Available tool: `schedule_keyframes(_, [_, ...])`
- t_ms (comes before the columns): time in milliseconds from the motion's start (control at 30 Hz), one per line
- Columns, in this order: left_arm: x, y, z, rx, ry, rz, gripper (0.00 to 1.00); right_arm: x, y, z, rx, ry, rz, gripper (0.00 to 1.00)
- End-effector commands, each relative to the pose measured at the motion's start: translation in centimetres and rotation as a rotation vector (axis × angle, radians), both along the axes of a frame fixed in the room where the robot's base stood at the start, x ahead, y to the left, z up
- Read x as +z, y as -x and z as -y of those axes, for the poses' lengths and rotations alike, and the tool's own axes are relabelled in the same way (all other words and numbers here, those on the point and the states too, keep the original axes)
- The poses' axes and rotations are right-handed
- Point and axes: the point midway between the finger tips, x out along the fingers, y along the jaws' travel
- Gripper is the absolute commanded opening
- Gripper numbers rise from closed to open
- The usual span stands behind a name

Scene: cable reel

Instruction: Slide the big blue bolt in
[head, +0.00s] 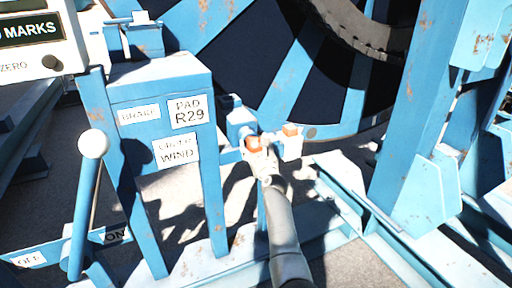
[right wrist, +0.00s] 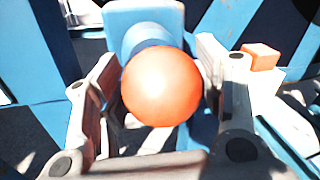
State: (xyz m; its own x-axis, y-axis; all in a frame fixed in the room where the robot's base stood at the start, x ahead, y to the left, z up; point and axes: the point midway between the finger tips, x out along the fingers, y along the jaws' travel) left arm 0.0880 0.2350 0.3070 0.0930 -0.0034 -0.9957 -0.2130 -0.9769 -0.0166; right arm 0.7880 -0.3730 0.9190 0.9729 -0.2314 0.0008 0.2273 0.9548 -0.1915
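The big blue bolt (right wrist: 150,25) shows in the right wrist view as a thick blue cylinder with a round orange knob (right wrist: 162,86) on its near end. In the head view the knob (head: 253,144) is beside the blue stand, with blue parts (head: 238,118) behind it. My right gripper (right wrist: 160,90) has one finger on each side of the knob, and it looks open around it. A narrow gap shows at the left finger; contact on the right side is unclear. In the head view my right gripper (head: 259,157) partly covers the bolt. My left gripper is not in view.
A white block with an orange top (head: 291,131) sits just right of the knob. The blue stand (head: 165,85) with labels is at the left, beside a white-knobbed lever (head: 93,145). The large reel (head: 310,70) is behind, and a blue post (head: 415,110) stands at the right.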

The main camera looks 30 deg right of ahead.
Motion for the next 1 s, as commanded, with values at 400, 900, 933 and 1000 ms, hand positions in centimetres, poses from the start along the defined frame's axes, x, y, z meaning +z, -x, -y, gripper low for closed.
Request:
schedule_keyframes(400, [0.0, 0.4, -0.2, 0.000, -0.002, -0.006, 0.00, 0.0, 0.0, 0.0, 0.000, -0.001, -0.001, 0.78])
schedule_keyframes(900, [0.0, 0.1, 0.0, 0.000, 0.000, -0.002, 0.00, 7.5, -0.1, -0.1, 0.000, -0.004, 0.005, 0.78])
schedule_keyframes(933, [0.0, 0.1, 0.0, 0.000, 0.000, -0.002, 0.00, 7.9, 0.0, -0.1, 0.000, -0.003, 0.004, 0.78])
schedule_keyframes(1000, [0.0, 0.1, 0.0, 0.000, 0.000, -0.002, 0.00, 8.8, 0.0, -0.1, 0.000, -0.002, 0.003, 0.78])
